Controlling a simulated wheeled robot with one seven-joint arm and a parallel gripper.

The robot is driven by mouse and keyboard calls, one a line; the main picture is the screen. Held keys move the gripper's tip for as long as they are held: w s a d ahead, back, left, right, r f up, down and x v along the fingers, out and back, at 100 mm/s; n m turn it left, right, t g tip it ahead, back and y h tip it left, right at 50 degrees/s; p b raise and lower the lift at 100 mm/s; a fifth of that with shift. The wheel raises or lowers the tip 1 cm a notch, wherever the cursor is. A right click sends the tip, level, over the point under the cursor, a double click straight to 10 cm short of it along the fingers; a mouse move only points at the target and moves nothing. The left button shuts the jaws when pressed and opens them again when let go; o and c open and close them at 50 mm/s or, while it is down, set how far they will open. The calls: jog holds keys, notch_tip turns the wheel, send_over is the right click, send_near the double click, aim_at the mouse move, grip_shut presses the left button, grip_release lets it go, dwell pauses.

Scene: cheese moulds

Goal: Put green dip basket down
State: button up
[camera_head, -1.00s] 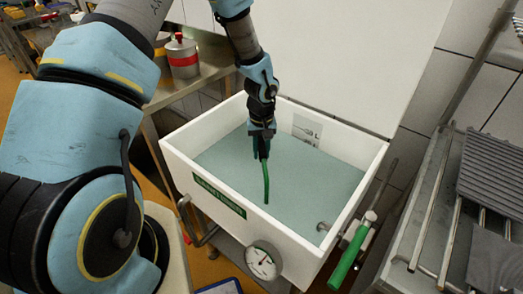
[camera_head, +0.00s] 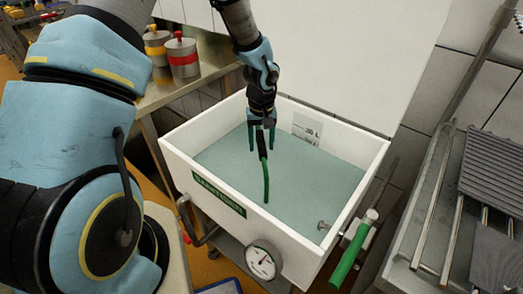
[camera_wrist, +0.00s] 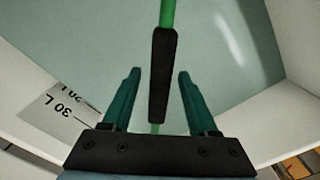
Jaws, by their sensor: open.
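The green dip basket shows only as its thin green handle rod (camera_head: 266,183) with a black grip (camera_head: 262,146). It stands up out of the grey-green liquid in a white vat (camera_head: 335,133); its lower part is hidden. My gripper (camera_head: 261,149) is open above the liquid, with a finger on either side of the handle. In the wrist view, the black grip (camera_wrist: 163,75) lies between the two spread green fingers of my gripper (camera_wrist: 160,72), with a gap on both sides.
The vat's walls surround the handle, with a 30 L label (camera_head: 306,128) on the back wall. A dial gauge (camera_head: 263,262) and a green-handled valve (camera_head: 350,255) are on the vat's near side. A metal rack (camera_head: 425,215) stands at right, and canisters (camera_head: 182,57) at back left.

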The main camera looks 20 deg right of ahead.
notch_tip(320, 180, up, 9)
jog(key=shift+r+b, duration=0.1)
jog(key=shift+b, duration=0.75)
jog(key=s+a+r+n, duration=0.1)
jog(key=a+r, duration=0.3)
jog(key=a, duration=1.1)
jog(key=s+a+r+n+t, duration=0.1)
jog(key=s+a+r, duration=0.2)
jog(key=a, duration=1.2)
jog(key=shift+r+t, duration=0.3)
jog(key=shift+r, duration=0.35)
